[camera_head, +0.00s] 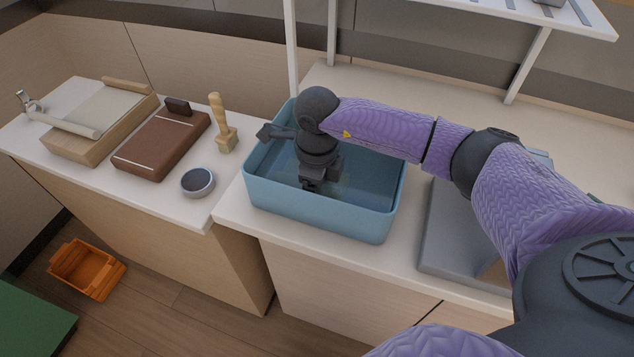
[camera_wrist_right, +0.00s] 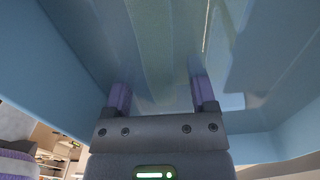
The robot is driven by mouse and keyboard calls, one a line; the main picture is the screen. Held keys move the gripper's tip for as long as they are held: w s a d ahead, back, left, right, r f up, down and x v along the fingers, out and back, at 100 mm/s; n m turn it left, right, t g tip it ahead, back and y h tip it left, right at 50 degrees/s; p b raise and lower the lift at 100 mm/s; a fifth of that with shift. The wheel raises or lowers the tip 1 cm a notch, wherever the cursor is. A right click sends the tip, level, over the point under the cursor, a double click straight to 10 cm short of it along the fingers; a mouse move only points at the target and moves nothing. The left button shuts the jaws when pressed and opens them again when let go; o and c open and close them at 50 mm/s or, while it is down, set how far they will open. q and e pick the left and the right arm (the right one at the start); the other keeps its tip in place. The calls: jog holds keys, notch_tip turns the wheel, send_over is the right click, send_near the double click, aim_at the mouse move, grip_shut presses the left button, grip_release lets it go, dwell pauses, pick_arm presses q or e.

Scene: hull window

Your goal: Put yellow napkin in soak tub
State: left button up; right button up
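The soak tub (camera_head: 320,212) is a blue rectangular basin on the counter. Its blue wall also fills the left of the right wrist view (camera_wrist_right: 40,75). My right gripper (camera_head: 312,186) points down inside the tub. In the right wrist view its two purple fingers (camera_wrist_right: 161,96) stand apart with nothing clamped between them. A pale greenish-yellow strip (camera_wrist_right: 152,40) shows just beyond the fingertips, seemingly through water; it looks like the yellow napkin in the tub, though its outline is unclear. In the head view the gripper largely hides that spot. My left gripper is not in view.
Left of the tub stand a wooden-handled tool (camera_head: 224,135), a small round dark bowl (camera_head: 198,182), a brown board (camera_head: 160,145) and a wooden tray (camera_head: 95,125). A grey block (camera_head: 450,250) lies right of the tub. An orange crate (camera_head: 88,270) is on the floor.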

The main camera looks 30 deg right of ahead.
notch_tip(320, 180, up, 12)
jog(key=p, duration=0.2)
jog(key=shift+r, duration=0.2)
dwell(0.3)
